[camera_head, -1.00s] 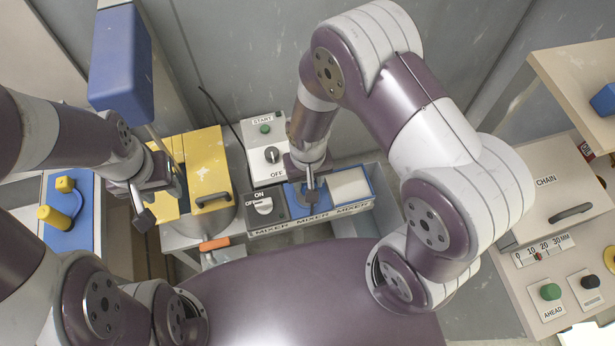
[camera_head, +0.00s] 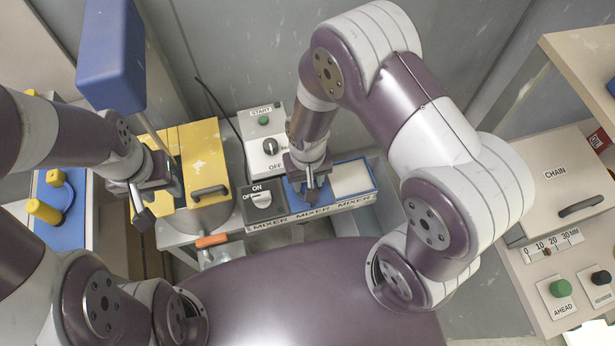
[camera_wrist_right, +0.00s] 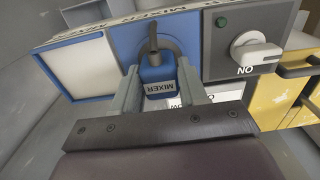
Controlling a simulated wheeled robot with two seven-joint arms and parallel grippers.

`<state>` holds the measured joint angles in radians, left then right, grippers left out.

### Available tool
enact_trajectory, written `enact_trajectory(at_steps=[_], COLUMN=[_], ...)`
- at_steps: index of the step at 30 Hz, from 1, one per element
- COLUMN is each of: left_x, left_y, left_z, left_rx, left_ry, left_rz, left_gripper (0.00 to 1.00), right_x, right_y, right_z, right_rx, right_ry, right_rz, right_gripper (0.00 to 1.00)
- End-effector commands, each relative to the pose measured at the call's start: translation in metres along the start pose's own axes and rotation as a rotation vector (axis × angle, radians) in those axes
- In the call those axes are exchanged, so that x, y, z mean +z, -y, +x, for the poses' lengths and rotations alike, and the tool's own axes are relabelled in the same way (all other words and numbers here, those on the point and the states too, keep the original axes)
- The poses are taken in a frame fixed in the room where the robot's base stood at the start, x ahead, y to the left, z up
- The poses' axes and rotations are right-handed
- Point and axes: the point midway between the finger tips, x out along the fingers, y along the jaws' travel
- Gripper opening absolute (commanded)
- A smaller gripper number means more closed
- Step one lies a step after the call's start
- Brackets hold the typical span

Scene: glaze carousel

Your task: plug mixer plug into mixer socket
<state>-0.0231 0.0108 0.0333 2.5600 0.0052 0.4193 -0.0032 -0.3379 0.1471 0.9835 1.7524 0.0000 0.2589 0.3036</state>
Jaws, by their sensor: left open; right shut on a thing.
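The blue mixer plug (camera_wrist_right: 158,72), with a white MIXER label, is between the fingers of my right gripper (camera_wrist_right: 160,84), which is shut on it. A dark cable or stem rises from the plug. Behind it, a round grey mixer socket (camera_wrist_right: 175,47) sits in a blue panel (camera_wrist_right: 122,38); the plug hides part of it. I cannot tell whether the plug touches or enters the socket. In the head view my right gripper (camera_head: 312,186) is over the same blue panel, and the plug is hard to make out. My left gripper (camera_head: 156,200) is open and empty beside the yellow box.
A dark ON/OFF switch box (camera_head: 264,203) is left of the blue panel, with a white panel (camera_head: 352,179) to its right. A START box (camera_head: 264,140) stands behind. The yellow box (camera_head: 205,160) is near my left gripper. A CHAIN cabinet (camera_head: 550,185) stands at right.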

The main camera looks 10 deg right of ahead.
Motion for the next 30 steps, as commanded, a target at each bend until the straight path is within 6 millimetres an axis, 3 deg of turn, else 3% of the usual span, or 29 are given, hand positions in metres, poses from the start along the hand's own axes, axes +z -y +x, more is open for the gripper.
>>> enact_trajectory(at_steps=[30], left_x=[-0.0008], left_y=[0.0000], left_z=[-0.0065], left_rx=[0.000], left_ry=[0.000], left_rz=[0.000], left_gripper=[0.43], right_x=[-0.0001], right_y=[0.0001], right_z=[-0.0011], right_rx=[0.000], right_ry=[0.000], right_rz=[0.000], right_gripper=[0.16])
